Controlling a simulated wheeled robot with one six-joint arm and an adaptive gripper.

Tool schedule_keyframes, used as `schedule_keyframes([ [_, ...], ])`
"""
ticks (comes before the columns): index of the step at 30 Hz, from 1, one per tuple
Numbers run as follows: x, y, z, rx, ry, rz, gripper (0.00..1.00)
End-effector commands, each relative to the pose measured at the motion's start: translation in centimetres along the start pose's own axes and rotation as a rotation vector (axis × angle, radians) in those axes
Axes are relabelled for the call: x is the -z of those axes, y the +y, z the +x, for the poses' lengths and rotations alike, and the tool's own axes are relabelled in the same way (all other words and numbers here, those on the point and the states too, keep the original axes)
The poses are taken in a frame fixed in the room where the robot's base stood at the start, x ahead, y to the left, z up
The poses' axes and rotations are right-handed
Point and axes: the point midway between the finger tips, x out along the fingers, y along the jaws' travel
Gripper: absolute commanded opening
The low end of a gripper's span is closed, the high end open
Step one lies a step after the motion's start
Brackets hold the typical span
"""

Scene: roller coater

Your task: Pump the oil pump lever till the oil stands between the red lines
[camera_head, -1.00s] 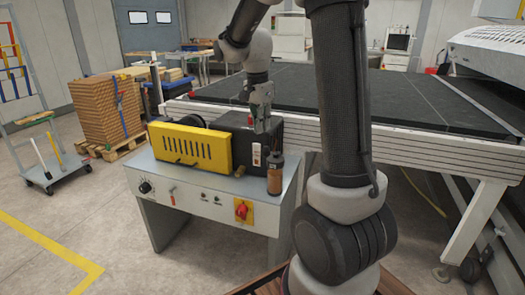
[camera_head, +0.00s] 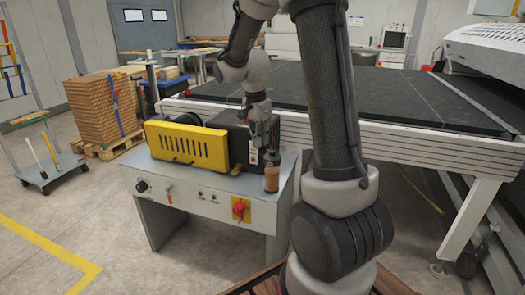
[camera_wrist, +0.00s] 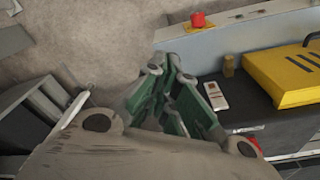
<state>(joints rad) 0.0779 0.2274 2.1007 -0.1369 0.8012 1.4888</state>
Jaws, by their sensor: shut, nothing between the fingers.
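The pump unit is a black housing (camera_head: 236,139) with a yellow slotted cover (camera_head: 182,143), standing on a grey bench. The wrist view also shows the yellow cover (camera_wrist: 290,72). A brown bottle-like container (camera_head: 271,181) stands at the bench's right end; its oil level cannot be read. A pale plate with red marks (camera_wrist: 212,96) is on the housing near my fingers; it looks small in the head view (camera_head: 253,156). My gripper (camera_head: 268,143) is shut and empty, above and close to the container. In the wrist view, its green-sided fingers (camera_wrist: 178,75) hide what lies behind. I cannot pick out the lever.
The bench front (camera_head: 190,196) carries a black knob, a small red switch and a red rotary switch on yellow (camera_head: 240,209). A long black-topped conveyor table (camera_head: 375,100) stands close behind. Open floor (camera_head: 60,215) lies left of the bench.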

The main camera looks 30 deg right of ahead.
Motion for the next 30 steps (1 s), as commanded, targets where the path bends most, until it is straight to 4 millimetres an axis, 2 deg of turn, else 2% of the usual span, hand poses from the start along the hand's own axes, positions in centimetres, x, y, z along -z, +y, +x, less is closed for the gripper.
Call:
schedule_keyframes([
  [6,0.0,0.0,1.0,0.001,0.0,0.0,0.0],
  [17,0.0,0.0,1.2,0.0,0.0,0.0,0.0],
  [30,-0.4,0.0,5.3,-0.001,0.0,0.0,0.0],
])
